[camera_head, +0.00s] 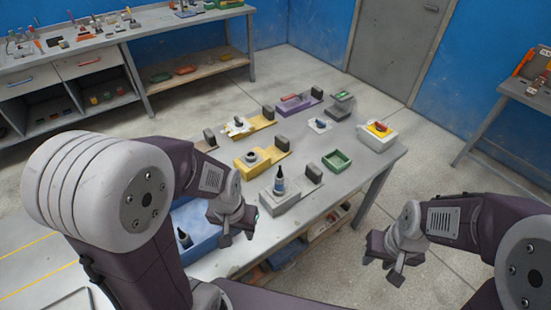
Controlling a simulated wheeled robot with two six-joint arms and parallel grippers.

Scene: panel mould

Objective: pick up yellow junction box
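Several yellow items stand on the grey table. One is a yellow block with a grey ring-shaped part (252,157) near the middle. Behind it is a yellow block (262,121) with a white part on it. At the right end a pale box (377,141) holds a small yellow item with a red top (378,128). I cannot tell for sure which is the junction box. My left gripper (237,238) is open and empty over the table's near edge, next to a dark bottle. My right gripper (382,268) is open and empty, off the table's right side above the floor.
The dark bottle (279,180) stands on a grey block near the front. A green tray (337,161), a purple block (291,106) and a blue bin (196,226) are also on the table (318,208). Workbenches stand at the back left (160,24) and far right (522,95).

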